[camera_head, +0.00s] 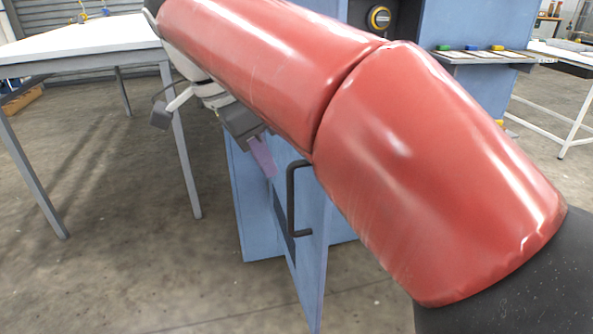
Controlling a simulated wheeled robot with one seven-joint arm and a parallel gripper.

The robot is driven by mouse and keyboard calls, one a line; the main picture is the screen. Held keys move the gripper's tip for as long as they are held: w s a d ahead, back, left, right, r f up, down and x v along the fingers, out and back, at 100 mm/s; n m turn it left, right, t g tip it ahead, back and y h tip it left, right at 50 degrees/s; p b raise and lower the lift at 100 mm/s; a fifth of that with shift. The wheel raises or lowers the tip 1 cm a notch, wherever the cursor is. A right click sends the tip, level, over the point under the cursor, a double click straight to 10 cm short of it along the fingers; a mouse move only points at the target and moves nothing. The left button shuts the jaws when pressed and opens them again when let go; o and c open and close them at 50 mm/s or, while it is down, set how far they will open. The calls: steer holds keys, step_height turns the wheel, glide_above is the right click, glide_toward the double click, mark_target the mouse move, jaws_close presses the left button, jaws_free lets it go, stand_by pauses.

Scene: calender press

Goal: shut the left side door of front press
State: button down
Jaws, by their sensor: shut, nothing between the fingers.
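The front press is a blue cabinet (425,45), largely hidden behind my red arm. Its side door (312,265) is a blue panel with a black bar handle (292,205). The door stands open, swung out toward the camera with its lower corner near the bottom of the picture. My gripper (264,160) is left of the handle and slightly above its middle, and looks apart from it. Its purplish fingers point down and are shut with nothing in them. My arm hides the upper part of the door and the hinge side.
A white-topped table (80,40) with grey legs stands at the left. A shelf with small coloured bins (482,55) is on the press's right side, and a white-framed table (565,50) stands beyond. The concrete floor left of the door is clear.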

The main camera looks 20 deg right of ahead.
step_height(320, 180, up, 2)
steer(key=a+m, duration=0.1)
steer(key=m, duration=0.1)
steer(key=b, duration=0.2)
glide_above(320, 211)
steer(key=a, duration=0.2)
step_height(320, 211, down, 9)
steer(key=shift+a+g, duration=0.2)
steer(key=shift+g, duration=0.1)
steer(key=shift+d, duration=0.1)
